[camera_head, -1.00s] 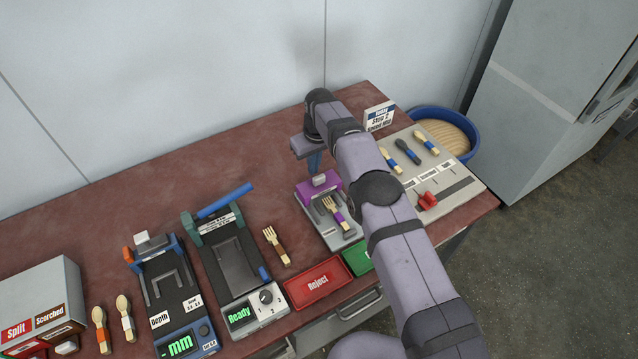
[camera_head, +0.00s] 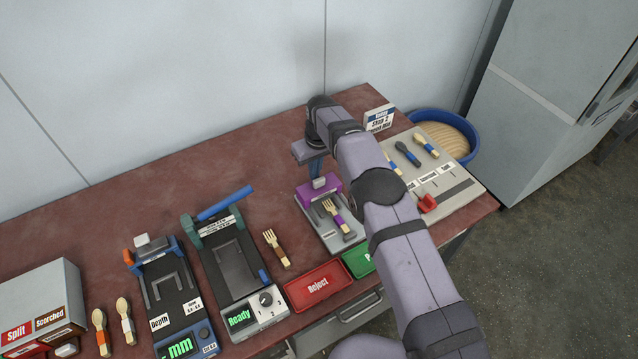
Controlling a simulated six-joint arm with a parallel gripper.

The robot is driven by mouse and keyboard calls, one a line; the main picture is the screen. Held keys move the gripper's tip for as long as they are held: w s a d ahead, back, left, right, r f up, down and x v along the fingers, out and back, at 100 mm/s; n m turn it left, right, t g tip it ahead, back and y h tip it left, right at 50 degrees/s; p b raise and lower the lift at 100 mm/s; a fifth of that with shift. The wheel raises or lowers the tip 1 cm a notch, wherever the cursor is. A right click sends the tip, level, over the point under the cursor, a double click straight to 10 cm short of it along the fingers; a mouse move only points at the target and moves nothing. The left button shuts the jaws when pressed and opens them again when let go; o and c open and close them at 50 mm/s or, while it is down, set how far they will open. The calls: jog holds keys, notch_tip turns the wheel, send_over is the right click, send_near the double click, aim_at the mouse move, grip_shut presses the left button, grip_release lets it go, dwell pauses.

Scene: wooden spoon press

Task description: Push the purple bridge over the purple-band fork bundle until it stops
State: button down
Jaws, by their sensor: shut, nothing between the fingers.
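The purple bridge (camera_head: 309,195) sits at the back end of a light grey fixture (camera_head: 325,235), with a small grey block on its top. The fork bundle (camera_head: 331,208) lies in the fixture in front of the bridge, tines toward it; its purple band (camera_head: 340,222) shows partway along the handle. My gripper (camera_head: 317,168) points down just behind the bridge, close to its grey block. Its fingers are shut and empty. I cannot tell whether they touch the bridge. My arm passes just right of the fixture and hides part of the table there.
A red Reject tray (camera_head: 318,284) and a partly hidden green tray (camera_head: 357,262) lie in front of the fixture. A loose fork (camera_head: 276,247) and a press reading Ready (camera_head: 240,318) are to the left. A grey board (camera_head: 462,190) with several utensils is to the right.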

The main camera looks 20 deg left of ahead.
aim_at(324, 192)
jog(key=shift+s+d+p, duration=0.4)
jog(key=shift+p, duration=0.05)
jog(key=shift+s+d+p, duration=0.3)
jog(key=shift+s, duration=0.05)
jog(key=shift+s+d+p, duration=1.35)
jog(key=shift+s+d, duration=0.2)
jog(key=shift+d, duration=0.05)
dwell(0.4)
jog(key=shift+s+d+f, duration=0.1)
jog(key=shift+s+d, duration=0.1)
jog(key=shift+s, duration=0.05)
dwell(0.5)
jog(key=shift+w+a, duration=0.1)
jog(key=shift+w+a+b, duration=0.35)
jog(key=shift+w+b, duration=0.05)
jog(key=shift+b, duration=0.1)
